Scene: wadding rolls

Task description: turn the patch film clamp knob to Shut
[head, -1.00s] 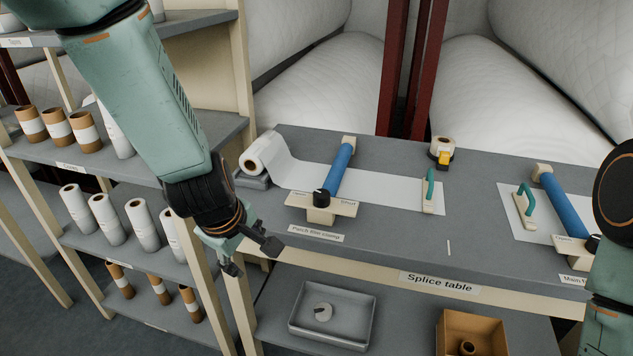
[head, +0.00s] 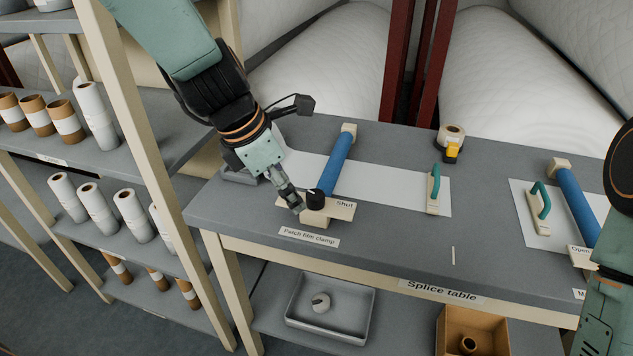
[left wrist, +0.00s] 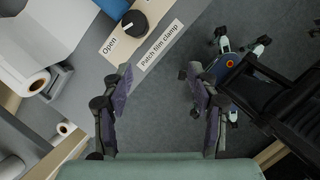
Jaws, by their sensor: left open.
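The patch film clamp knob (head: 315,199) is a black round knob on a cream plate (head: 341,211) at the near end of a blue roller (head: 336,163). In the head view "Shut" shows to its right, and my gripper covers the plate's left end. In the left wrist view the knob (left wrist: 134,24) shows a pale mark towards the "Open" label (left wrist: 110,45). My left gripper (head: 303,155) is open and empty, one finger close to the knob's left; I cannot tell if it touches. The wrist view shows its fingers (left wrist: 162,85) apart, with the knob beyond them.
The splice table (head: 395,240) also holds a second blue roller (head: 577,203), teal handles (head: 435,184) and a tape dispenser (head: 451,140). Shelving with rolls (head: 90,210) stands close on the left. A grey tray (head: 330,330) lies below.

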